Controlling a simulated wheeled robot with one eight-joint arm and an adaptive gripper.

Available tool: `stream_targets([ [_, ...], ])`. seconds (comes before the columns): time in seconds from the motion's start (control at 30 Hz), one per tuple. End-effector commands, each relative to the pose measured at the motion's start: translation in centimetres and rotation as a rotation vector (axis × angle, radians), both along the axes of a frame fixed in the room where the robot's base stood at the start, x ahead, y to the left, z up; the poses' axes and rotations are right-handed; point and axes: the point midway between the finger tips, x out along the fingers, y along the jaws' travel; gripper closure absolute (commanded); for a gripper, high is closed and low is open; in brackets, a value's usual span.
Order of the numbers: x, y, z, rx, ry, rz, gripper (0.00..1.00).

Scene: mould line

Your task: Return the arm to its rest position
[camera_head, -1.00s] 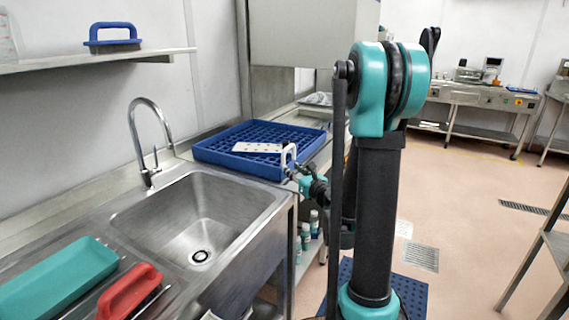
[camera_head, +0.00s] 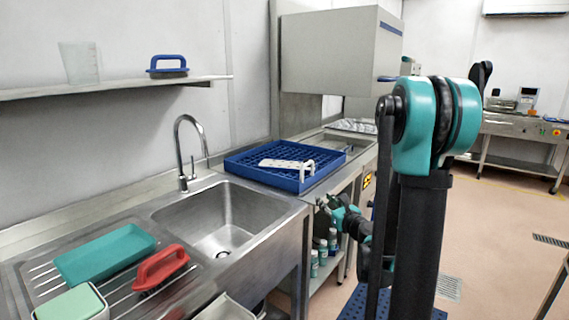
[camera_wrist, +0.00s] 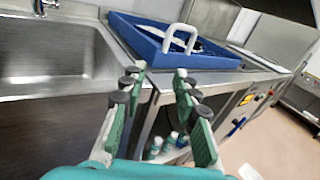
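My gripper (camera_wrist: 160,85) is open and empty in the wrist view, its two green fingers apart with nothing between them. In the head view my gripper (camera_head: 328,203) is in front of the counter, below and to the right of the blue rack, beside the sink's right end. A white perforated mould with a raised handle (camera_head: 283,164) lies in the blue rack (camera_head: 262,178). In the wrist view the white handle (camera_wrist: 183,37) stands up beyond the fingertips, apart from them.
The steel sink (camera_head: 225,215) is left of the rack. A teal tray (camera_head: 105,254) and a red brush (camera_head: 160,266) lie on the drainer. Bottles (camera_head: 322,250) stand on the shelf under the counter. A shelf (camera_head: 120,87) holds a blue brush and a clear jug. Floor at right is open.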

Motion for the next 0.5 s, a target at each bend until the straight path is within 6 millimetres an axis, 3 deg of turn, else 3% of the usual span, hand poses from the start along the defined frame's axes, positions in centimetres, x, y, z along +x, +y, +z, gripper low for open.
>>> stream_targets([
  [0.27, -2.1, 2.1, -0.7, -0.270, -0.032, 0.085, 0.70],
  [0.5, -5.4, 4.3, -2.5, -0.649, -0.082, 0.224, 0.70],
])
